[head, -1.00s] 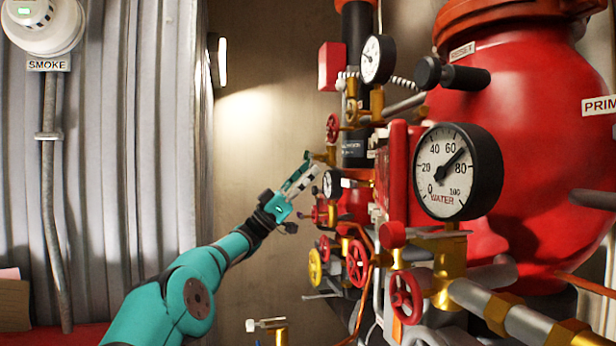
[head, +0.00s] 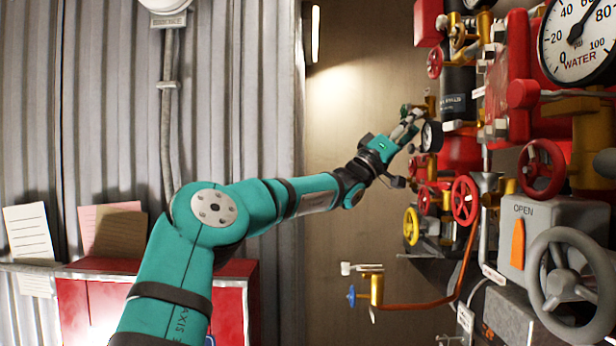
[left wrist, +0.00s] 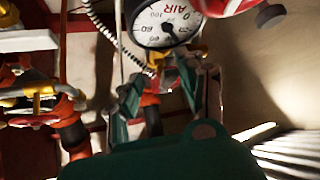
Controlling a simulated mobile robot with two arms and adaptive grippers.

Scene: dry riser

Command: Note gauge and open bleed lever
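The WATER gauge (head: 576,42) is cut off at the upper right in the head view, its needle pointing up and right. My left gripper (head: 412,120) is close to a small gauge (head: 432,136) and brass fittings (head: 428,104) on the pipework. In the left wrist view its two fingers (left wrist: 160,88) stand apart below a round AIR gauge (left wrist: 162,22). A pipe fitting shows behind the gap, and contact is unclear. A brass valve (head: 376,288) with a pale lever and blue handwheel stands lower down. I cannot tell which part is the bleed lever. My right gripper is out of view.
Red handwheels (head: 465,200) and a yellow handwheel (head: 411,226) crowd the pipework below the gripper. A grey box marked OPEN (head: 548,225) and a large grey handwheel (head: 572,285) are at lower right. A red cabinet (head: 85,300) stands left.

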